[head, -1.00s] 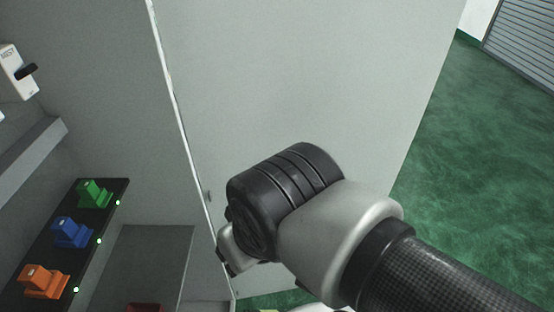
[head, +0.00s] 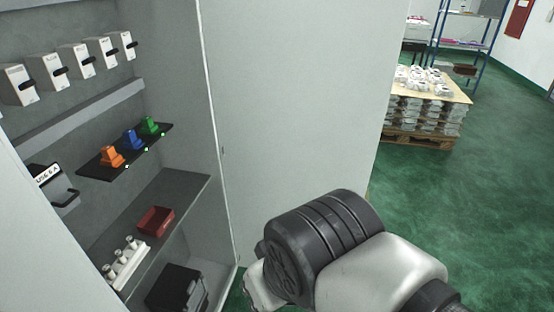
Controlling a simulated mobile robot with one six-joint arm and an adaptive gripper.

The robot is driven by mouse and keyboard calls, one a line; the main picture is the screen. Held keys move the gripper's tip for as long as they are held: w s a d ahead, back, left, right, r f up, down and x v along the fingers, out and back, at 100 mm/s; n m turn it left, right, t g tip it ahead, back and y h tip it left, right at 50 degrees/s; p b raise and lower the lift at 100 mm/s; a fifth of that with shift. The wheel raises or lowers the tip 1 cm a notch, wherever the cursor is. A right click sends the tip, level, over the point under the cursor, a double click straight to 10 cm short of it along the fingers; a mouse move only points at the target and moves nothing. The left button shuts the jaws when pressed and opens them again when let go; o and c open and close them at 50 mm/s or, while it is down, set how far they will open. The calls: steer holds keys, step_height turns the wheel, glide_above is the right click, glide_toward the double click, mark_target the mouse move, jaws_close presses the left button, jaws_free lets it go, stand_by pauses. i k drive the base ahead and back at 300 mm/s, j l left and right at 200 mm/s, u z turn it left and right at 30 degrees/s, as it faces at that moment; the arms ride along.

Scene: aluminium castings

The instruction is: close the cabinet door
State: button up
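The cabinet (head: 62,122) stands open at the left of the head view, with its inside showing. Its grey door (head: 300,110) is swung wide open, hinged along the cabinet's right edge, and fills the middle of the view. Part of another pale panel (head: 30,235) shows at the lower left. My arm's wrist joint (head: 325,240) is in front of the lower part of the door. My gripper itself is not in view. Whether my arm touches the door cannot be told.
Inside the cabinet are several switches (head: 80,62), a black shelf with coloured blocks (head: 133,139), a red bin (head: 155,221) and a black case (head: 175,288). A pallet of castings (head: 430,110) stands beyond the door. Green floor (head: 470,190) at the right is clear.

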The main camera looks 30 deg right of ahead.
mark_target(300, 91)
steer(key=l+u, duration=0.15)
steer(key=u, duration=2)
steer(key=k+l+u, duration=0.1)
steer(key=k+l, duration=0.2)
steer(key=l, duration=0.25)
steer(key=k+l+u, duration=0.1)
steer(key=k+l, duration=0.2)
steer(key=l, duration=0.2)
steer(key=k+l, duration=0.35)
steer(key=l, duration=0.15)
steer(key=k+l+u, duration=0.15)
steer(key=k+l, duration=0.2)
steer(key=l, duration=0.15)
steer(key=k+l, duration=0.5)
steer(key=l, duration=0.15)
steer(key=k+l, duration=0.5)
steer(key=l, duration=0.15)
steer(key=k+l, duration=0.5)
steer(key=l, duration=0.15)
steer(key=i+l, duration=0.25)
steer(key=k+u, duration=0.2)
steer(key=k, duration=0.15)
